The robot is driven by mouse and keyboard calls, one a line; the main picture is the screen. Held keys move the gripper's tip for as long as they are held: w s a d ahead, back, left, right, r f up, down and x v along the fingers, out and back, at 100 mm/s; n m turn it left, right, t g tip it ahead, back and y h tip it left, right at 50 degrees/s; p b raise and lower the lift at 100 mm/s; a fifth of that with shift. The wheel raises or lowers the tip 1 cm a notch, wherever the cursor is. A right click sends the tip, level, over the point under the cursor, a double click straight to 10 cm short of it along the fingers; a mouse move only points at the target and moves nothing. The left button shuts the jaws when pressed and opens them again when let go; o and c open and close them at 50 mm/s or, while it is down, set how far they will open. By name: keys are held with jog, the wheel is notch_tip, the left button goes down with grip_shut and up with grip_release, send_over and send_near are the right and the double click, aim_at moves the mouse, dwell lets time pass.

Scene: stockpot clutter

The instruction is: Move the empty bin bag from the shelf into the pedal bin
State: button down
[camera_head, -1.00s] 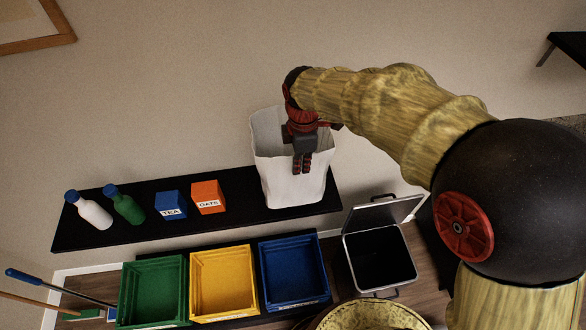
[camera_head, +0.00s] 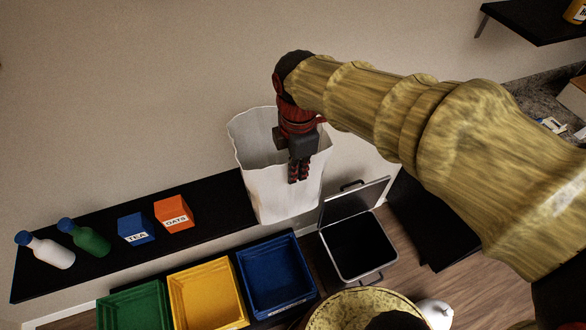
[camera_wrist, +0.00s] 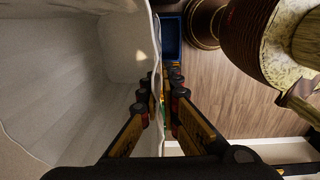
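The empty bin bag (camera_head: 280,195) is white and open at the top. It hangs in front of the right part of the black shelf (camera_head: 215,222), its bottom overlapping the shelf's front edge in the picture. My gripper (camera_head: 299,172) is shut on its near rim. In the wrist view, the bag's wall (camera_wrist: 80,90) runs between the fingers (camera_wrist: 160,95), one inside and one outside. The pedal bin (camera_head: 360,248) stands on the floor below and right of the bag, with its grey lid (camera_head: 355,203) raised and a dark, empty-looking inside.
A white bottle (camera_head: 52,254), a green bottle (camera_head: 90,240), a TEA box (camera_head: 136,229) and an OATS box (camera_head: 175,213) stand on the shelf. Green (camera_head: 135,305), yellow (camera_head: 207,293) and blue (camera_head: 275,275) crates lie below. A white jug (camera_head: 437,313) is near the bottom edge.

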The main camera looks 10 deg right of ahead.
jog(key=s+d+r, duration=0.1)
jog(key=s+d, duration=0.2)
jog(key=s, duration=0.8)
jog(key=s+d+r, duration=0.1)
jog(key=s+d, duration=0.2)
jog(key=s, duration=0.9)
jog(key=shift+s, duration=0.15)
jog(key=shift+d, duration=0.1)
dwell(0.5)
